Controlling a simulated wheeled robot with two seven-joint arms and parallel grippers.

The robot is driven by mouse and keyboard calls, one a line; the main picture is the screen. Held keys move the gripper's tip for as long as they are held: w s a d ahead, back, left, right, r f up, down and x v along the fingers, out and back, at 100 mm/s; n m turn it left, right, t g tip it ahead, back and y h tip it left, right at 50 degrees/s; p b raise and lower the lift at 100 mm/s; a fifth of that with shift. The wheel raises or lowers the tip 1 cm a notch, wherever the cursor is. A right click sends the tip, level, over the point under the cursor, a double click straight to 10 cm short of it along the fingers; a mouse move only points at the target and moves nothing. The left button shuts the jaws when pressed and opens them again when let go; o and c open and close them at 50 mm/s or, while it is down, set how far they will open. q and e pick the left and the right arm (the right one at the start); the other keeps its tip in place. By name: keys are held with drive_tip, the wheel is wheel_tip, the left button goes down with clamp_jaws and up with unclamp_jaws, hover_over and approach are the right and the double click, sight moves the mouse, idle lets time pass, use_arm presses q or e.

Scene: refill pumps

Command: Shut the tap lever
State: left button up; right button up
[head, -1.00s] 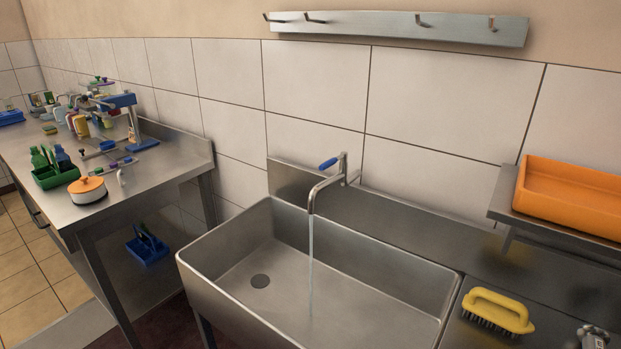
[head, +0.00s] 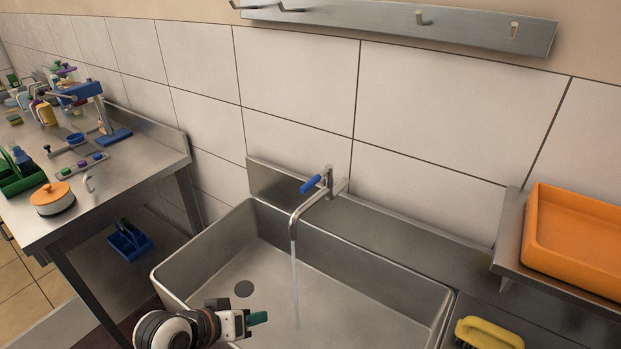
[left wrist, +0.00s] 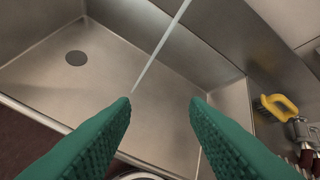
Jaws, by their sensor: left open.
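The tap (head: 308,203) stands at the back of the steel sink, with its spout bent down over the basin. Its blue-gripped lever (head: 311,184) points to the left at the top of the tap. A thin stream of water (head: 295,280) runs from the spout into the sink; it also shows in the left wrist view (left wrist: 162,42). My left gripper (head: 258,318) is over the front of the sink, below and apart from the lever. Its green fingers are spread and empty in the left wrist view (left wrist: 161,103). My right gripper is not in view.
The sink (head: 210,243) is empty but for the water, with a dark drain (head: 244,288). A yellow brush (head: 488,333) lies right of it, below an orange tray (head: 573,240) on a shelf. A steel table (head: 150,160) with several items stands left. Hooks hang above.

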use_arm(q)
drive_tip(key=w+d+r+n+t+h, duration=0.1)
drive_tip(key=w+d+r+h, duration=0.2)
drive_tip(key=w+r, duration=0.65)
drive_tip(key=n+t+h, duration=0.1)
drive_tip(key=t+h, duration=0.1)
drive_tip(key=h, duration=0.1)
approach(311, 184)
drive_tip(key=p+x, duration=0.1)
drive_tip(key=x, duration=0.5)
drive_tip(key=p+x, duration=0.1)
drive_tip(key=x, duration=0.2)
drive_tip(key=shift+w+a+f+p, duration=0.1)
drive_tip(key=shift+w+f+p, duration=0.25)
drive_tip(key=shift+w, duration=0.25)
drive_tip(key=shift+w+d+f, duration=0.2)
drive_tip(key=shift+w+d, duration=0.2)
drive_tip(key=shift+d, duration=0.05)
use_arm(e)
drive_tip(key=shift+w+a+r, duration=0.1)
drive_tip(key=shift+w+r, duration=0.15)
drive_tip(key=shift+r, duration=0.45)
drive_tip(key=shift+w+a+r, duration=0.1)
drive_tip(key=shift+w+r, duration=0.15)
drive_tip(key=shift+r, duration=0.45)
use_arm(q)
drive_tip(key=shift+c, duration=0.3)
clamp_jaws()
